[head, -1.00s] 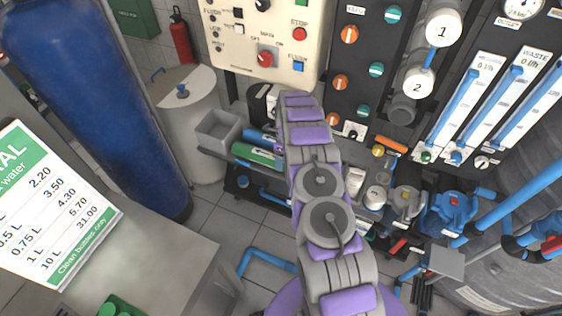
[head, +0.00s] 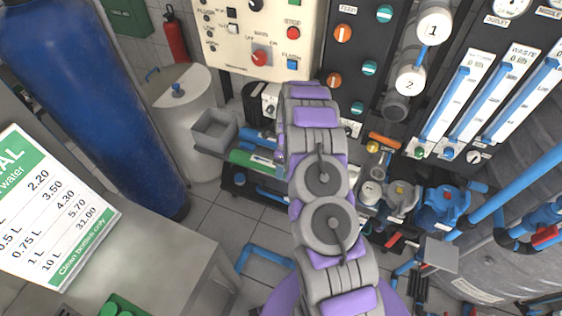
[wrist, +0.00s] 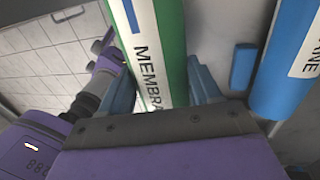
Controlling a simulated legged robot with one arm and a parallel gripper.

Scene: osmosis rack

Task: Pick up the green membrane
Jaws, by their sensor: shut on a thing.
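The green membrane (wrist: 171,40) is a green tube with a white label reading "MEMBRA…" in the wrist view. In the head view the green membrane (head: 242,158) lies on the rack, partly hidden behind my arm. My gripper (wrist: 163,92) has a blue finger on each side of the tube and is shut on it. The lower end of the tube is hidden behind the gripper body. In the head view the fingertips are hidden by my arm. A blue tube with a white label (wrist: 285,70) lies to the right in the wrist view, apart from the fingers.
A grey open bin (head: 214,130) stands left of the membrane. A control panel (head: 262,40) and a dark valve panel (head: 362,35) rise behind. Valves and blue pipes (head: 440,205) crowd the right.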

